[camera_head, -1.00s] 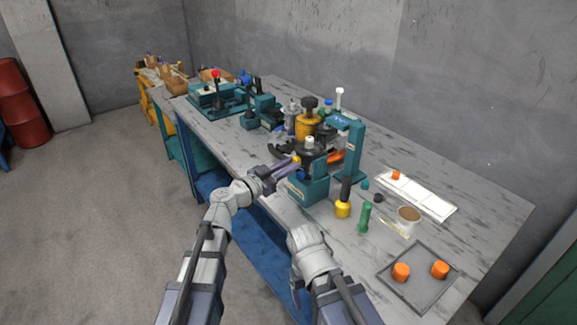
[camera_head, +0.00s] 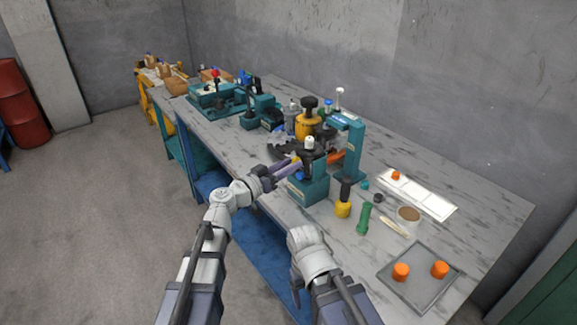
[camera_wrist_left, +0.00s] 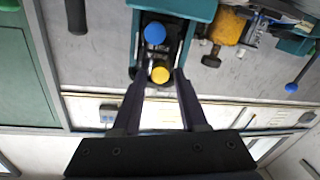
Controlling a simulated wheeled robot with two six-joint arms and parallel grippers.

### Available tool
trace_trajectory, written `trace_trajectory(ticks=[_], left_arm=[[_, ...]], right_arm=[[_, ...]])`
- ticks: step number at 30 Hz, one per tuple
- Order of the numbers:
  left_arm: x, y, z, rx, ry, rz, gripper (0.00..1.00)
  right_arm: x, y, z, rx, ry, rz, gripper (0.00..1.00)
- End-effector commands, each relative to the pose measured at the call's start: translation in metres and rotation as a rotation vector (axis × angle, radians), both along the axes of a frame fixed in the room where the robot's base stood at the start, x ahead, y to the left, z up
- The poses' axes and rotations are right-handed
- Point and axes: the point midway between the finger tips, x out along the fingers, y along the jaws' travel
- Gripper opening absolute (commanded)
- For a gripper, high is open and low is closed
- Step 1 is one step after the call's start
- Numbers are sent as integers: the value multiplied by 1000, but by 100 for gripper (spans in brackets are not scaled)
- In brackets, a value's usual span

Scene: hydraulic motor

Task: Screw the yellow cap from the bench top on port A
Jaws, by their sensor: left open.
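The yellow cap (camera_wrist_left: 160,75) shows in the left wrist view on the near face of the motor unit, between the tips of my left gripper (camera_wrist_left: 159,82). A blue cap (camera_wrist_left: 155,33) is just beyond it on the same unit. In the head view my left gripper (camera_head: 286,167) is at the front side of the teal motor stand (camera_head: 309,188), with the yellow cap (camera_head: 295,160) at its tips. The gripper is open around the cap; I cannot tell whether the fingers touch it. The port under the cap is hidden. My right arm is low at the front; its fingers are not visible.
A grey tray (camera_head: 420,292) with orange caps is at the bench's right front. A yellow-handled tool (camera_head: 343,209), a green tool (camera_head: 364,218), a brown-topped cup (camera_head: 408,215) and a white tray (camera_head: 440,207) stand nearby. A teal press column (camera_head: 355,150) rises behind the stand.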

Motion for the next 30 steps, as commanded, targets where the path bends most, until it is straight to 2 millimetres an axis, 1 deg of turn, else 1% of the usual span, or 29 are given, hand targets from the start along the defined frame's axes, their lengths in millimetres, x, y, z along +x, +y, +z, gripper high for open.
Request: trace_trajectory(ticks=[6,11,29,30], left_arm=[[0,0,0,-210,217,0,42],[0,0,0,-307,317,0,42],[0,0,0,-325,336,0,42],[0,0,0,-325,336,0,40]], right_arm=[[0,0,0,0,0,0,78],[0,0,0,0,0,0,78],[0,0,0,0,0,0,78],[0,0,0,0,0,0,78]])
